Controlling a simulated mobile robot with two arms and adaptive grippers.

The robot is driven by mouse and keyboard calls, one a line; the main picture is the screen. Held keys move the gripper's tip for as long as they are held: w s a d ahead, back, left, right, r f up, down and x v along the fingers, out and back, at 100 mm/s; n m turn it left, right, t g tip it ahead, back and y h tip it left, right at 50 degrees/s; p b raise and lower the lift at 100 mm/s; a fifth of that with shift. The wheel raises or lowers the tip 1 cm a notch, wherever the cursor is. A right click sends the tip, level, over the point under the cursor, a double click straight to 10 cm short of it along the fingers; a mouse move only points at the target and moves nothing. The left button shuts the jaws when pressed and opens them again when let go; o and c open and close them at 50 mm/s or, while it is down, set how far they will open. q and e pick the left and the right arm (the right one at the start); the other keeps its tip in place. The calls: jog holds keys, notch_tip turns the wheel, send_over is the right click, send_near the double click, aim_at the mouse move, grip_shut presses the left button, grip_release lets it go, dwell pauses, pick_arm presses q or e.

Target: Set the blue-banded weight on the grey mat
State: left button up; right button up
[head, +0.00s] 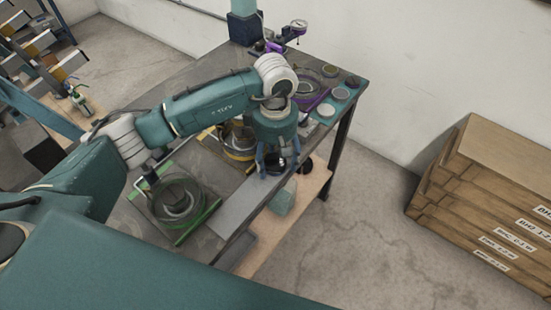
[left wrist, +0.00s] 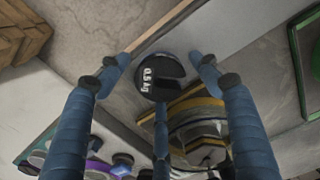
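My left gripper (head: 277,165) points down at the front edge of the workbench, with its fingers spread. In the left wrist view the open gripper (left wrist: 160,85) surrounds a black slotted weight (left wrist: 155,77) marked 0.5 kg, with visible gaps between the side fingers and the weight. I cannot tell whether the weight touches the mat. My right gripper is out of view.
A green-framed stand (head: 208,214) with a round clear part is left of the mat. A yellow-banded fixture (head: 238,150) is just behind the gripper, and a purple one (head: 318,98) is farther right. Small discs (head: 340,93) line the right edge. Wooden crates (head: 490,190) stand right.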

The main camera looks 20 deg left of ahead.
pick_arm(q)
jog(key=shift+r+p, duration=0.25)
jog(key=shift+p, duration=0.05)
notch_tip(320, 180, up, 12)
jog(key=b, duration=0.4)
jog(key=shift+f, duration=0.1)
